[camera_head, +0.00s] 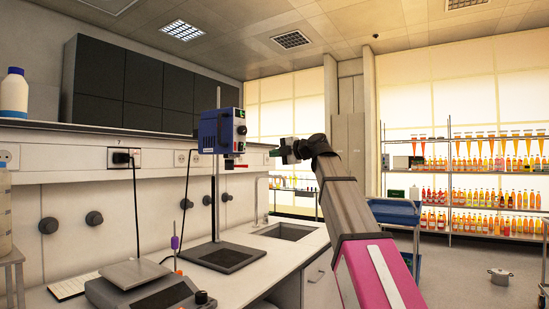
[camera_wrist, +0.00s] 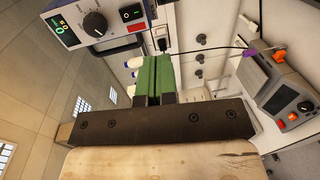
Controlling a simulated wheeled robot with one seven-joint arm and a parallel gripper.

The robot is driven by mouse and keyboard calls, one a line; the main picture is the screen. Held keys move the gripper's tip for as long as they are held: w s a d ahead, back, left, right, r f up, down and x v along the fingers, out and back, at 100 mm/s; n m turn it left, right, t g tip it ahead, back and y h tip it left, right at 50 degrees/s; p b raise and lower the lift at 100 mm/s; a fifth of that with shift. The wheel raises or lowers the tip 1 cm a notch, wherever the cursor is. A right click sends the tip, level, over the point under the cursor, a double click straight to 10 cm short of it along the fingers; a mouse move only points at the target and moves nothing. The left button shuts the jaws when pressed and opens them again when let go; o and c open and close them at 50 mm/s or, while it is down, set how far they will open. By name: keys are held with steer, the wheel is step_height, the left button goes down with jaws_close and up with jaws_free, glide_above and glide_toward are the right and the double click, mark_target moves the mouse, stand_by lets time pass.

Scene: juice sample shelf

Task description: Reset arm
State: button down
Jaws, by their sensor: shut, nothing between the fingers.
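My gripper (camera_head: 277,153) is at the end of my raised arm, near the middle of the head view, above the counter and sink. It is just right of a blue stirrer unit (camera_head: 222,131) on a stand, and I cannot tell the exact gap. In the wrist view my gripper (camera_wrist: 152,62) shows two green fingers side by side, shut with nothing between them. The blue unit (camera_wrist: 98,22) with its black knob shows at the upper left of the wrist view.
The counter (camera_head: 262,259) holds a hotplate device (camera_head: 150,292), the stand's dark base (camera_head: 222,257) and a sink (camera_head: 284,231). A blue cart (camera_head: 396,211) stands right of my arm. Shelves of juice bottles (camera_head: 470,178) line the back right. A pot (camera_head: 503,275) sits on the floor.

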steer(key=d+f+m+h, duration=0.2)
steer(key=f+m, duration=0.3)
steer(key=f, duration=0.9)
steer(key=w+d+f+m+g+h, duration=0.1)
steer(key=f+m, duration=0.4)
steer(key=f, duration=0.9)
steer(key=d+f+m+g+h, duration=0.1)
steer(key=d+f+m+h, duration=0.3)
steer(key=f, duration=1)
steer(key=shift+w+d+f+m, duration=0.15)
steer(key=shift+w+d+m, duration=0.25)
steer(key=shift+d, duration=0.35)
steer(key=s+d+f+m+g+h, duration=0.2)
steer(key=s+d+f+m, duration=0.2)
steer(key=s+f, duration=0.3)
steer(key=s+d+f+m+g+h, duration=0.2)
steer(key=s+d+f+m, duration=0.3)
steer(key=f, duration=1.1)
steer(key=s+d+f+m+g+h, duration=0.2)
steer(key=s+f+m, duration=0.4)
steer(key=s+f, duration=0.4)
step_height(320, 180, down, 3)
steer(key=shift+s+d+r+g+h, duration=0.25)
steer(key=shift+d+h, duration=0.35)
steer(key=shift+d, duration=0.6)
steer(key=c, duration=1.8)
jaws_free()
steer(key=shift+w+f, duration=0.1)
